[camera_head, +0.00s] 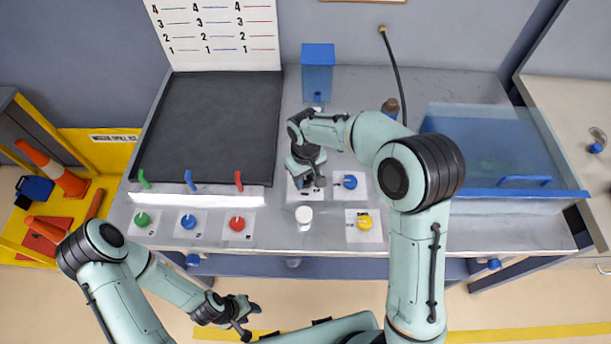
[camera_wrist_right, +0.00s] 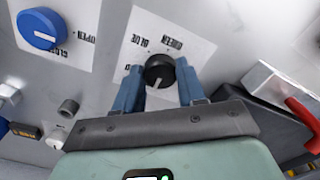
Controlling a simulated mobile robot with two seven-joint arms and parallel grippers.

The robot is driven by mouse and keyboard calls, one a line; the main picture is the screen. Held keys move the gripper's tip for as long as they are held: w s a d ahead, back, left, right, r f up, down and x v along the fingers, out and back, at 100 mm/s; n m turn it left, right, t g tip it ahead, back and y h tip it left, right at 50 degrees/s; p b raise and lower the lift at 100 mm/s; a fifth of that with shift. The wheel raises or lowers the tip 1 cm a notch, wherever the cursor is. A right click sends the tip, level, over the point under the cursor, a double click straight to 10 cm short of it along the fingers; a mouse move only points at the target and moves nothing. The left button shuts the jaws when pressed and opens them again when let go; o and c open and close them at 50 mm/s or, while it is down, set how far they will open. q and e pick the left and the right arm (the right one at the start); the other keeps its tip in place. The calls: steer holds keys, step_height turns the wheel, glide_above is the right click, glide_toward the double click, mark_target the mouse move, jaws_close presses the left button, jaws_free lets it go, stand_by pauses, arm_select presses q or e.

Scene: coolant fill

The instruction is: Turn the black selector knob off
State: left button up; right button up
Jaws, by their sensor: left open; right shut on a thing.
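The black selector knob (camera_wrist_right: 160,72) sits on a white label plate in the right wrist view. Its white pointer line points toward the bottom of that view, slightly left. The plate reads BLUE and GREEN, upside down, beyond the knob. My right gripper (camera_wrist_right: 160,86) has one blue finger on each side of the knob and is shut on it. In the head view my right gripper (camera_head: 306,181) is over the plate (camera_head: 294,192) and mostly hides the knob. My left gripper (camera_head: 246,309) is open and empty, low in front of the bench, away from the knob.
A blue knob (camera_head: 350,182) is close right of my right gripper, with a yellow knob (camera_head: 364,222) below it. A white cylinder (camera_head: 304,215) stands nearby. Green (camera_head: 142,219), blue (camera_head: 188,222) and red (camera_head: 237,224) knobs line the bench front at left. A blue-rimmed clear tank (camera_head: 490,193) is at right.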

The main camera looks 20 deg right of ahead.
mark_target(306, 180)
steer(key=o, duration=1.1)
steer(key=shift+c, duration=0.2)
arm_select(q)
steer(key=shift+w+r+p, duration=0.55)
steer(key=shift+w+r, duration=0.2)
steer(key=shift+w, duration=0.05)
arm_select(e)
step_height(306, 180, up, 14)
steer(key=shift+f, duration=0.25)
steer(key=shift+f, duration=0.1)
